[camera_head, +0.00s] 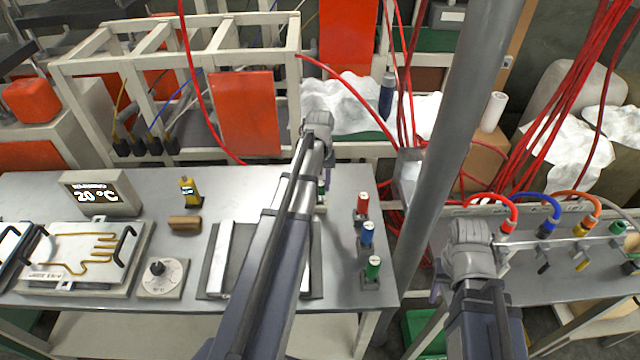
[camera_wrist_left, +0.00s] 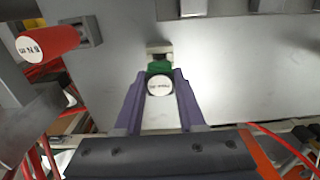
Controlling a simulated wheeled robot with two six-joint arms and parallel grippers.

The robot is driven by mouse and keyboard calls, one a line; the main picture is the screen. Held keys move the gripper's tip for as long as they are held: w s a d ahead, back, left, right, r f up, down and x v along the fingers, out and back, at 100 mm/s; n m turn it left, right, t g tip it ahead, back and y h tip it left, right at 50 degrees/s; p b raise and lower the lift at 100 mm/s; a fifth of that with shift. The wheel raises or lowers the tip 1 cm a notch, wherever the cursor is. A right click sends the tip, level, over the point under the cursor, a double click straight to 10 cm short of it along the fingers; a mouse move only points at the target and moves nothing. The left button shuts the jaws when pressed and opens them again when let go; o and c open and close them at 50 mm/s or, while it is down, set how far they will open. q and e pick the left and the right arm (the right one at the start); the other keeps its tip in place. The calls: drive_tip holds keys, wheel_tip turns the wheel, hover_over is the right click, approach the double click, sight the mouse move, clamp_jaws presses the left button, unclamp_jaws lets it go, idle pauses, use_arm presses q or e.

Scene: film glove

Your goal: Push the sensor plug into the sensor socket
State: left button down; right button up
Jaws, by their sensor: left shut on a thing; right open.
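My left gripper (camera_wrist_left: 160,98) is shut on a green plug (camera_wrist_left: 159,68) with a white round face; its small lettering is not readable. I take this for the sensor plug. In the left wrist view a small pale block (camera_wrist_left: 159,47) on the grey bench is right behind the plug, possibly the sensor socket. I cannot tell whether they touch or how deep the plug sits. In the head view my left arm hides most of this spot. My right gripper (camera_head: 438,289) is open, low beside the right bench and mostly hidden by its own wrist.
A red handle (camera_head: 362,203), a blue handle (camera_head: 367,233) and a green handle (camera_head: 372,267) stand in holders right of my left arm. A display (camera_head: 100,193) reads 20 °C at left. A grey post (camera_head: 450,150) rises between the benches.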

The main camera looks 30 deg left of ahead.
sight(320, 183)
use_arm(q)
drive_tip(key=shift+r+p, duration=0.4)
drive_tip(key=shift+r, duration=0.15)
wheel_tip(320, 183, up, 3)
drive_tip(key=p, duration=0.3)
drive_tip(key=shift+f, duration=0.15)
